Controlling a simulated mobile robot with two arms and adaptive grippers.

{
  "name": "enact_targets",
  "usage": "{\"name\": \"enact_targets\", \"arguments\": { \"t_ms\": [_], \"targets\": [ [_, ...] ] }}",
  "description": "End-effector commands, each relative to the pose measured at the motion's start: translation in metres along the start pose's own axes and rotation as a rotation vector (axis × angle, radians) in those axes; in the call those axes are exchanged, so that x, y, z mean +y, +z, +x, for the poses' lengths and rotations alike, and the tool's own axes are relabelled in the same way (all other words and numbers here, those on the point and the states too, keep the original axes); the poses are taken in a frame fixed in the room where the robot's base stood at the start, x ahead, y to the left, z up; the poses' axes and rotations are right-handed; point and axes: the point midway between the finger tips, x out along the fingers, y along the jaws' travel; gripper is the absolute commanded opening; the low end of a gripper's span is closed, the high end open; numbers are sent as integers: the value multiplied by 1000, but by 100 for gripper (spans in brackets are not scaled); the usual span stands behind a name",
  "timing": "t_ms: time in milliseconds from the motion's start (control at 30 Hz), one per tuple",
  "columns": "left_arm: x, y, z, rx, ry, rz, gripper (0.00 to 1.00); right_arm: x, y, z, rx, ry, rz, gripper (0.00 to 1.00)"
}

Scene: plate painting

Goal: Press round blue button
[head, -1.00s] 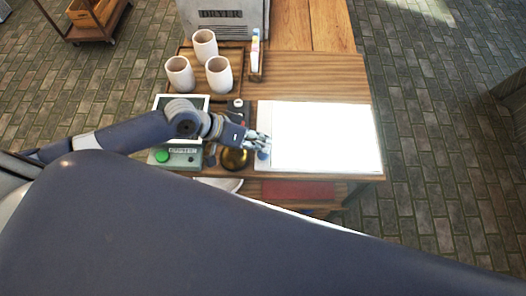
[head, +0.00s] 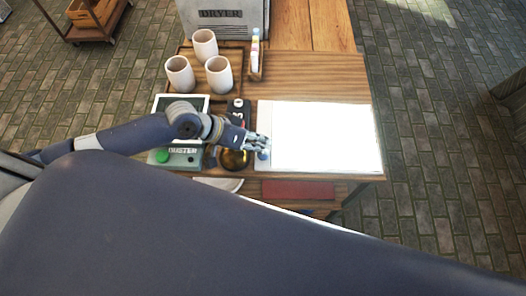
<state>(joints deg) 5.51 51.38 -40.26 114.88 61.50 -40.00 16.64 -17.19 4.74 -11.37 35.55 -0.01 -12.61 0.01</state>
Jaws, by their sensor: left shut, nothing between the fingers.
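The round blue button (head: 263,155) sits on the narrow left strip of the white panel, beside the bright white surface (head: 325,138). My left gripper (head: 260,146) is shut and empty, with its fingertips right at the button's upper edge. I cannot tell from this view whether the fingertips touch it. My right gripper is not in view. A large dark arm link of mine fills the lower part of the view.
Left of the panel are a brass bowl (head: 234,159) and a box labelled DUSTER with a green button (head: 161,156). Three white cups (head: 205,46) stand on a tray behind. A grey dryer (head: 224,18) stands at the back. A paint tube (head: 255,46) stands upright near the cups.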

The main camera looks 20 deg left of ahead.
Motion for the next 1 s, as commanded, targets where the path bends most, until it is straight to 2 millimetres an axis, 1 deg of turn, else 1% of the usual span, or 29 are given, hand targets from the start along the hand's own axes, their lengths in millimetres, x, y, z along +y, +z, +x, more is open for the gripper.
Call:
{"name": "enact_targets", "arguments": {
  "t_ms": [467,1000],
  "targets": [
    [-2,2,2,0,0,0,0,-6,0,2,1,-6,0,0],
    [-5,5,7,0,0,0,0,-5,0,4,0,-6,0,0]
  ]
}}
